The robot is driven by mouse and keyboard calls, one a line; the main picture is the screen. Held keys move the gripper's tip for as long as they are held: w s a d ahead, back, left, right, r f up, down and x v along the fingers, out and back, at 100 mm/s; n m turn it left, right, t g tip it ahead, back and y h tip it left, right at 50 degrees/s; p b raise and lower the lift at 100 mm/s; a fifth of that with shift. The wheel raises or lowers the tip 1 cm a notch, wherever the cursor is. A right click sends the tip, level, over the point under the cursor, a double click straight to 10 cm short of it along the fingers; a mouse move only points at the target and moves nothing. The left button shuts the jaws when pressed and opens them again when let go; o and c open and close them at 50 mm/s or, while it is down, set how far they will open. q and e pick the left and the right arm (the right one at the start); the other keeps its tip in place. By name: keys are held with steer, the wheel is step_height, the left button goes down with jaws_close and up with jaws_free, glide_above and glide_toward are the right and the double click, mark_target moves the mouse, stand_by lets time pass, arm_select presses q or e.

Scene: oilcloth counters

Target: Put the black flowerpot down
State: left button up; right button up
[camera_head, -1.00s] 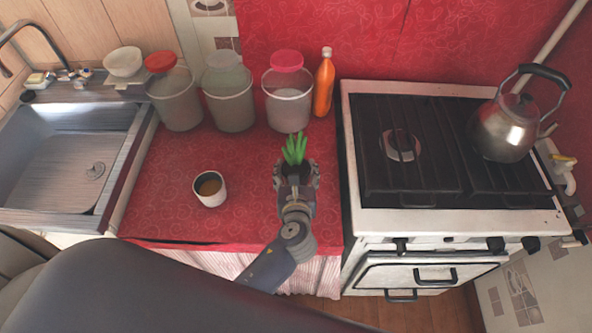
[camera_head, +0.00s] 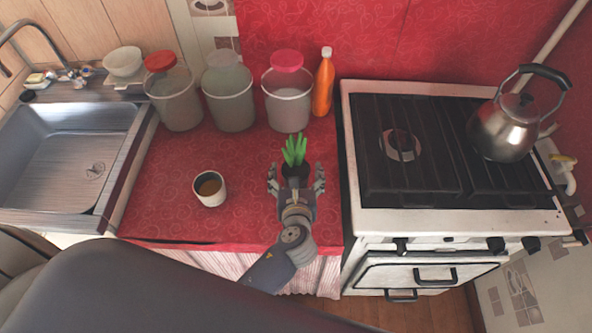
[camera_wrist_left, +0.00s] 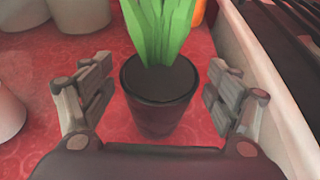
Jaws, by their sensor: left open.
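The black flowerpot (camera_wrist_left: 160,115) holds a green plant (camera_wrist_left: 160,30) and stands upright on the red counter in the left wrist view. In the head view the plant (camera_head: 294,150) shows above the pot (camera_head: 295,171), which is partly hidden by my gripper. My left gripper (camera_head: 296,178) is open, with one finger on each side of the pot. In the left wrist view the fingers (camera_wrist_left: 160,98) stand clear of the pot, with a gap on both sides. My right gripper is not in view.
Several buckets, one being a white bucket with a pink lid (camera_head: 289,105), and an orange bottle (camera_head: 324,82) stand behind. A cup (camera_head: 210,189) is to the left. The stove (camera_head: 450,215) with a kettle (camera_head: 505,128) is close on the right. The sink (camera_head: 60,165) is far left.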

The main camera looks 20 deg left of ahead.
arm_select(q)
steer(key=v, duration=1.1)
steer(key=shift+b, duration=0.45)
